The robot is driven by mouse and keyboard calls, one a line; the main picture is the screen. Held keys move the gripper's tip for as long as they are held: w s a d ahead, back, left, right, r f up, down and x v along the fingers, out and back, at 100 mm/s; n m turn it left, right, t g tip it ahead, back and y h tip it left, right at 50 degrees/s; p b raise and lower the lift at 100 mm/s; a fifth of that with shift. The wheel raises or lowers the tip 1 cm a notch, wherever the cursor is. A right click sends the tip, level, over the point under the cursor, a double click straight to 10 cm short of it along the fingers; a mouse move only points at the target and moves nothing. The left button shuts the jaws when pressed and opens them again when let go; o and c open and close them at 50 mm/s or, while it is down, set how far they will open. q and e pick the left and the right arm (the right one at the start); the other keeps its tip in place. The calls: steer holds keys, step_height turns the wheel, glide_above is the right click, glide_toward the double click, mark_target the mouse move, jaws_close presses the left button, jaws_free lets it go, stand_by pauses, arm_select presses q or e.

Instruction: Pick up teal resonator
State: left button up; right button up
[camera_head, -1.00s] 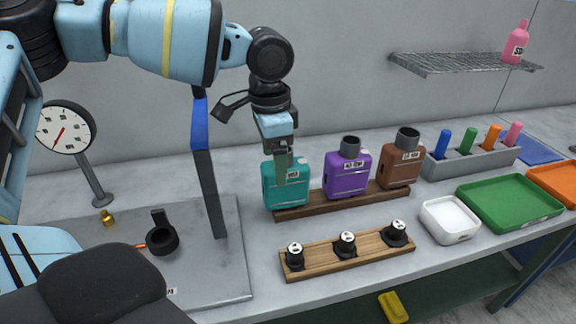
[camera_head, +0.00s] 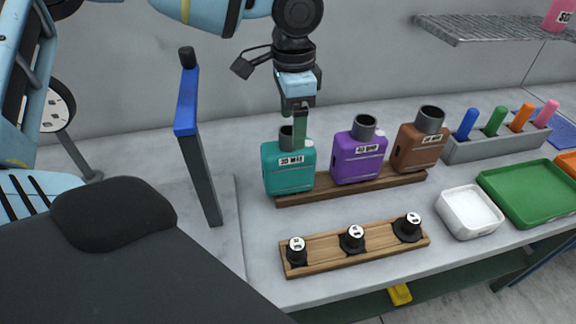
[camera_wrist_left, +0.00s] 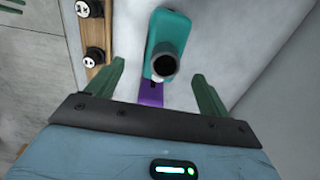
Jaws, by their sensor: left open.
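The teal resonator (camera_head: 288,172) stands upright at the left end of a wooden rack (camera_head: 300,199) in the head view, with a dark pipe neck on top and a white label on its front. In the left wrist view the teal resonator (camera_wrist_left: 158,40) lies between the two finger lines, its round dark neck pointing toward the camera. My left gripper (camera_head: 301,128) is open and empty, pointing down above the resonator beside its neck. Its green fingers (camera_wrist_left: 160,70) stand apart on either side in the wrist view. My right gripper is not in view.
A purple muffler (camera_head: 358,158) and a brown muffler (camera_head: 417,150) stand to the right on the same rack. A wooden strip (camera_head: 335,251) with black caps lies in front. A dark post with a blue top (camera_head: 187,103) rises at left. White (camera_head: 470,234) and green trays (camera_head: 528,219) sit right.

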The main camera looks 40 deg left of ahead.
mark_target(288, 141)
arm_select(q)
steer(key=shift+f, duration=0.45)
steer(key=shift+s+a+f+p, duration=0.1)
steer(key=shift+a+f+p, duration=0.15)
steer(key=shift+f, duration=1.05)
steer(key=shift+a+f+p, duration=0.15)
steer(key=shift+f+p, duration=0.1)
steer(key=shift+f, duration=1)
steer(key=shift+r, duration=0.1)
steer(key=c, duration=1)
